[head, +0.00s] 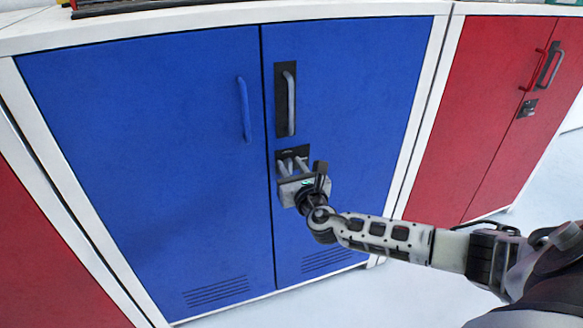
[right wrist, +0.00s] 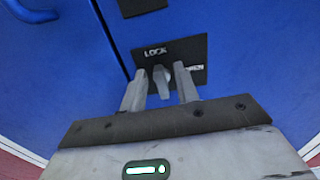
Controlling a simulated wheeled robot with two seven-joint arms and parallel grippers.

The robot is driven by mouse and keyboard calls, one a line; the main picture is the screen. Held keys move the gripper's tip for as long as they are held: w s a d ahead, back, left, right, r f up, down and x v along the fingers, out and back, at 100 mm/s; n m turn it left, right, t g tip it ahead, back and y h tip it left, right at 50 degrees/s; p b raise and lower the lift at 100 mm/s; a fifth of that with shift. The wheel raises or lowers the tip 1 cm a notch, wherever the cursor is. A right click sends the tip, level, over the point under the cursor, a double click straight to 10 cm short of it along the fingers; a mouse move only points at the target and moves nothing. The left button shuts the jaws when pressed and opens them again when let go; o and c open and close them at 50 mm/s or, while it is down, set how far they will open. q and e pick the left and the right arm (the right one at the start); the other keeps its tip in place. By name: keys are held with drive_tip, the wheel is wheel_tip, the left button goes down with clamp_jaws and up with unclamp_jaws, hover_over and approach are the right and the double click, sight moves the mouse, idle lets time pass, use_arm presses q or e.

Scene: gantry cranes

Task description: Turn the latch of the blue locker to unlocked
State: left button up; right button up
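The blue locker (head: 150,130) has two doors, with a black latch plate (head: 293,152) on the right door below the handle. In the right wrist view the plate (right wrist: 190,52) reads LOCK at upper left and OPEN at the right. The grey latch knob (right wrist: 161,80) points up toward LOCK. My right gripper (right wrist: 160,80) is open, its two fingers on either side of the knob with narrow gaps; I cannot tell whether either touches it. In the head view the same gripper (head: 291,166) covers most of the latch. My left gripper is not in view.
A grey vertical handle (head: 290,103) on a black plate is just above the latch, and a blue handle (head: 244,108) is on the left door. A red locker (head: 480,80) stands to the right. Pale floor (head: 330,300) is clear in front.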

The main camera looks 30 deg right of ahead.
clamp_jaws()
